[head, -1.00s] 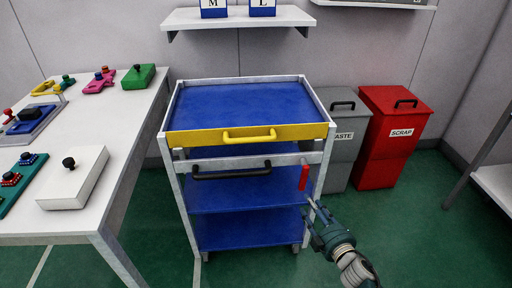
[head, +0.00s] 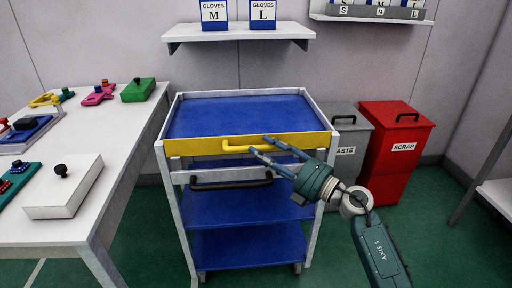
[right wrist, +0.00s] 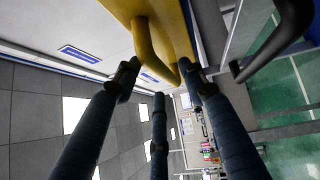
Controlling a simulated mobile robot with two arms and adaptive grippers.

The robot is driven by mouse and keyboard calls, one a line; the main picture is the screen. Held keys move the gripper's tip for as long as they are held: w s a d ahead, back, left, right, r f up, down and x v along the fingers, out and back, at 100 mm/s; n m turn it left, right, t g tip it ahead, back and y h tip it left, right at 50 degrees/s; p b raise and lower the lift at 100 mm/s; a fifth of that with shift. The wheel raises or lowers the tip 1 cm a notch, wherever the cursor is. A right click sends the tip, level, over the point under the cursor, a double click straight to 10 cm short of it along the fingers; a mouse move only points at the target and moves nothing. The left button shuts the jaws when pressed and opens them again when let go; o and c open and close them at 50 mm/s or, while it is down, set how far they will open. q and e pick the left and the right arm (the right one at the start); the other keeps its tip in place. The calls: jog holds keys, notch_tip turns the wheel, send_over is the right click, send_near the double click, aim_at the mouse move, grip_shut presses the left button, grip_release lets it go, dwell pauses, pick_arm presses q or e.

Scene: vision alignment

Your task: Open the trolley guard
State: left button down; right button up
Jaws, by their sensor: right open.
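The trolley (head: 240,118) has a blue top, grey frame and a yellow front guard (head: 200,145) with a yellow bar handle (head: 238,149). The guard stands upright across the top front. My right gripper (head: 258,146) is open, its fingertips at the right part of the yellow handle. In the right wrist view, the yellow handle (right wrist: 145,45) reaches in between the spread fingers of my right gripper (right wrist: 158,78); I cannot tell if they touch it. A dark handle (head: 230,182) sits lower on the trolley. My left gripper is not in view.
A white table (head: 110,150) with coloured parts stands left of the trolley. A grey waste bin (head: 348,150) and a red scrap bin (head: 398,160) stand behind right. A wall shelf (head: 238,33) holds glove boxes. Green floor shows around.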

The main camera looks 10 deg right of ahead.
aim_at(259, 148)
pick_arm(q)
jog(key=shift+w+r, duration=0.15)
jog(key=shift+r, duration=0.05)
pick_arm(e)
jog(key=shift+x, duration=1.6)
jog(key=shift+c, duration=0.2)
grip_shut()
jog(key=shift+f, duration=0.1)
